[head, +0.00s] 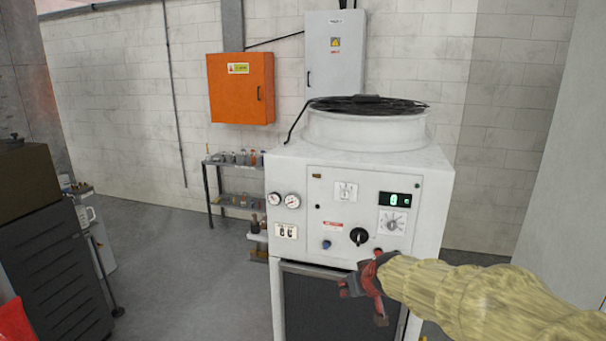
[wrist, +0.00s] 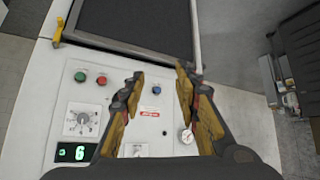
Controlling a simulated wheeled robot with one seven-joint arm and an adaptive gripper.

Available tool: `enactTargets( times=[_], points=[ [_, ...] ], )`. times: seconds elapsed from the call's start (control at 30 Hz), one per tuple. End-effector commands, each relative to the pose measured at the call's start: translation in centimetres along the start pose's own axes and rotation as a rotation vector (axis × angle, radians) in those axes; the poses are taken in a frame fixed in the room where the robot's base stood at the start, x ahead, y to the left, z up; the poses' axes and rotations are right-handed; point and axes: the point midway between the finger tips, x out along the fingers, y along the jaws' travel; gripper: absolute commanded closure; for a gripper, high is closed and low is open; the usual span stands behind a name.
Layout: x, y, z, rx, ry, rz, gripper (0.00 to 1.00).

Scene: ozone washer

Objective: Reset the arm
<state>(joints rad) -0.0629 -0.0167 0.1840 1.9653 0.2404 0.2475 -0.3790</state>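My gripper (head: 362,303) is in front of the white ozone washer (head: 290,168), near the lower edge of its control panel. In the wrist view the two fingers of my gripper (wrist: 160,76) are spread apart with nothing between them. The panel (wrist: 62,112) shows there with the door side at the top. A blue button (wrist: 156,90) shows between the fingers. The black knob (head: 359,236) is seen above my gripper in the head view. My arm, in a yellowish cover, comes in from the lower right and hides part of the machine's right front.
An orange wall box (head: 240,88) and a grey cabinet (head: 335,58) hang on the back wall. A small shelf (head: 236,161) with bottles stands left of the washer. A dark cabinet (head: 52,262) is at far left. Open floor (head: 190,270) lies between.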

Motion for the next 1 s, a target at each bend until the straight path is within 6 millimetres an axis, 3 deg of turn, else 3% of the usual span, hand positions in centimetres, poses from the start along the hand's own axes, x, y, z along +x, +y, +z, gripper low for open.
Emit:
enactTargets(
  times=[0.03,0.2,0.5,0.7,0.83,1.0],
  points=[
    [-2.6,-0.1,0.8,0.011,-0.008,-0.003,0.68],
    [-10.1,-0.7,5.1,0.051,-0.071,-0.010,0.68],
    [-21.1,-1.6,15.7,0.131,-0.187,0.020,0.68],
    [-25.5,-1.9,22.2,0.179,-0.252,0.056,0.68],
    [-26.7,-2.0,24.4,0.198,-0.274,0.071,0.68],
    [-27.0,-2.0,25.2,0.205,-0.284,0.076,0.68]
  ],
)
